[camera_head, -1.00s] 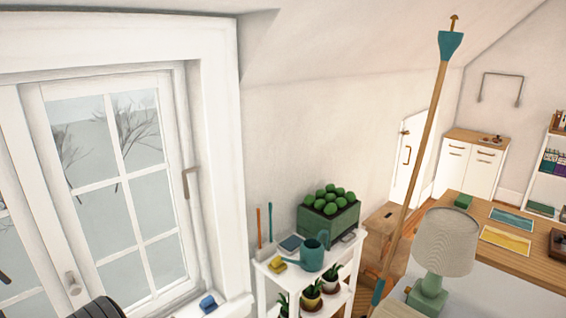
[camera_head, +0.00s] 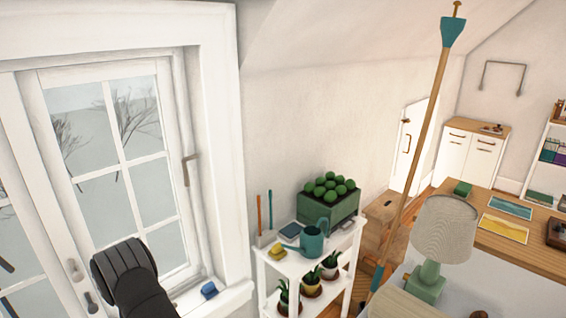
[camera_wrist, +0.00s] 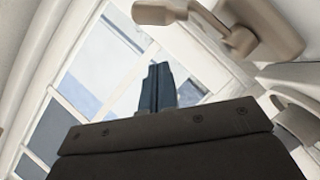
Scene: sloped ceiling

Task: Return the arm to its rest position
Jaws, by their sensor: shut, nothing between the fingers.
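My gripper (camera_wrist: 157,88) shows in the wrist view as two dark blue-grey fingers pressed together, with nothing between them, beyond the dark gripper body. Behind the fingers are the window frame and panes. A beige window handle (camera_wrist: 240,40) fills the upper right of that view, apart from the fingers in the picture. In the head view my black arm link (camera_head: 130,278) rises at the lower left in front of the window (camera_head: 115,170); the fingers cannot be made out there.
The window's side handle (camera_head: 187,170) is right of my arm. A blue object (camera_head: 209,290) lies on the sill. A white shelf (camera_head: 297,268) holds a green planter (camera_head: 327,207), watering can (camera_head: 312,243) and potted plants. A long pole (camera_head: 424,140) leans near the lamp (camera_head: 444,230).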

